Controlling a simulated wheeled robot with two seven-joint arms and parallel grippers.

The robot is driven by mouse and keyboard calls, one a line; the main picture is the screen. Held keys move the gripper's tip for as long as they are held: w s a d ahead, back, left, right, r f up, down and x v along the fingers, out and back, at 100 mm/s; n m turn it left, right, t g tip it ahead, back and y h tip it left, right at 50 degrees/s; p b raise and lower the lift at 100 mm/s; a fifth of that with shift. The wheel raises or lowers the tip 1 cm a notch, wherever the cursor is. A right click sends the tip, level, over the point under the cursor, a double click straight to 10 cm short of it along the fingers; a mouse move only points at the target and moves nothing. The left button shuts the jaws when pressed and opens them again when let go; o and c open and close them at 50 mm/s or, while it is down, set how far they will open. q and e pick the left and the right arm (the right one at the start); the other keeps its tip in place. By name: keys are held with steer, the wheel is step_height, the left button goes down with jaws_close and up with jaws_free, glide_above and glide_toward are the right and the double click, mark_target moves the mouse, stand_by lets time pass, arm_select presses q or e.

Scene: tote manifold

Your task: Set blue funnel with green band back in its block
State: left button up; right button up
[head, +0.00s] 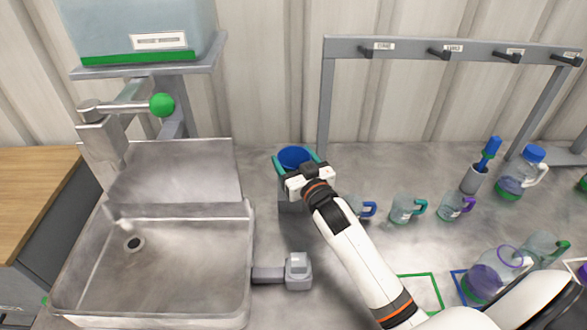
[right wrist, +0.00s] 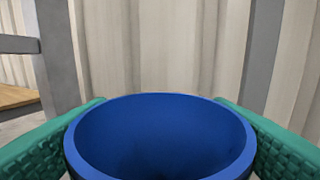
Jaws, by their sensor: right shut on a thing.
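The blue funnel (head: 294,156) is between the teal fingers of my right gripper (head: 297,161), beside the sink. Its round blue rim and open mouth (right wrist: 160,130) fill the lower middle of the right wrist view, with a teal finger on each side. The mouth faces up. Its green band and lower part are hidden. A grey block (head: 290,207) shows just below the gripper. I cannot tell whether the funnel is in it or above it. My left gripper is not in view.
A steel sink (head: 190,270) lies left, with a tank (head: 140,25) above it. A grey hook rack (head: 430,43) stands behind right. Several jugs, including one with a teal handle (head: 402,211), stand right. A small grey fixture (head: 298,272) sits in front.

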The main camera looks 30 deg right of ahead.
step_height(320, 180, down, 3)
steer(key=shift+r, duration=0.1)
steer(key=shift+f+b, duration=0.35)
steer(key=shift+f, duration=0.25)
steer(key=o, duration=1)
steer(key=shift+c, duration=0.2)
steer(key=shift+r, duration=0.15)
